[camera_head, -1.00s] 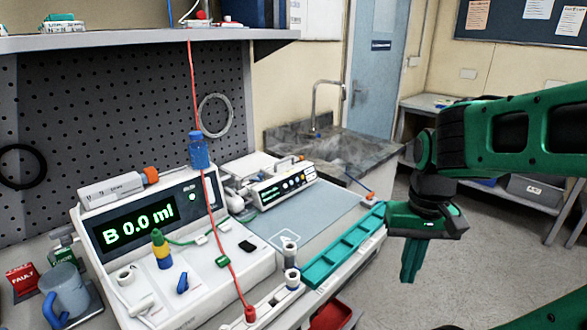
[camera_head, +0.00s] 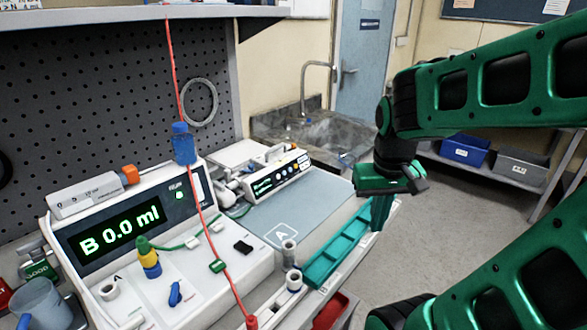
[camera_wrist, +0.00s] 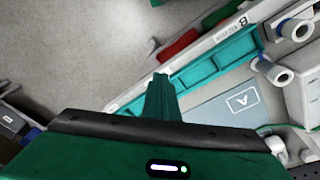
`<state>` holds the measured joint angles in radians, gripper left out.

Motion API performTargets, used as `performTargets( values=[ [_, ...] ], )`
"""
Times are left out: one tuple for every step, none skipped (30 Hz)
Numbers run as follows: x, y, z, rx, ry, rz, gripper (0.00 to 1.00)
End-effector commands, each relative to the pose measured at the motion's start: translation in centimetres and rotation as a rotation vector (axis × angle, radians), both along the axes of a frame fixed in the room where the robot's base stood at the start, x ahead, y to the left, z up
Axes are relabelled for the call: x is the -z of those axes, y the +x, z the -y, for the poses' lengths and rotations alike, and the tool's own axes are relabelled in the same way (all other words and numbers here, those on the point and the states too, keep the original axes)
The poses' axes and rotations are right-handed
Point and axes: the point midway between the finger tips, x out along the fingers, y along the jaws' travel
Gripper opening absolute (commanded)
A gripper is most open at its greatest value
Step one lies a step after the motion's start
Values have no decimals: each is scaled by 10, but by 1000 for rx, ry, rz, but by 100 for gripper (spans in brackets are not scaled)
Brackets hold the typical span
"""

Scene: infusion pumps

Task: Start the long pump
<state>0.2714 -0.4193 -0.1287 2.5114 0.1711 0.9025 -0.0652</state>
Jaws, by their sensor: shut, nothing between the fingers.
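A long, low white pump (camera_head: 278,180) with a dark display and a row of buttons on its front stands at the back of the bench. A larger white unit (camera_head: 130,235) at the left shows "B 0.0 ml" on its green-lit display (camera_head: 118,232). My gripper (camera_head: 380,218) points down with its fingers together and empty, right of the pump and by the right end of the teal tray (camera_head: 335,248). In the wrist view my shut fingers (camera_wrist: 160,85) show in front of the tray (camera_wrist: 213,62); the pump's front is not seen there.
A blue-grey mat marked A (camera_head: 283,234) lies in front of the pump. A red line with a blue bottle (camera_head: 184,145) hangs over the large unit. Grey posts (camera_head: 290,255) stand near the tray. A sink (camera_head: 310,130) is behind. Open floor lies to the right.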

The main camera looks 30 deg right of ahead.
Motion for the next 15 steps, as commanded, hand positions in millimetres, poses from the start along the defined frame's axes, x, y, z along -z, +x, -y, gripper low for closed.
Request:
performTargets(
  values=[
    [-2,25,9,-35,-38,28,0],
    [-3,42,13,-60,-63,50,0],
    [-5,64,19,-95,-95,81,0],
    [-6,81,23,-121,-117,104,0],
    [-7,98,27,-148,-139,128,0],
    [-8,120,30,-182,-165,158,0],
    [-9,135,32,-208,-183,180,0],
    [-10,151,34,-231,-199,203,0],
    [-11,169,35,-261,-219,230,0],
    [-12,182,36,-280,-232,250,0],
    [-12,194,37,-298,-244,268,0],
    [-13,208,38,-321,-259,291,0],
    [-13,217,38,-334,-267,306,0],
    [-14,226,37,-347,-274,320,0],
    [-14,234,37,-360,-282,335,0]
  ],
)
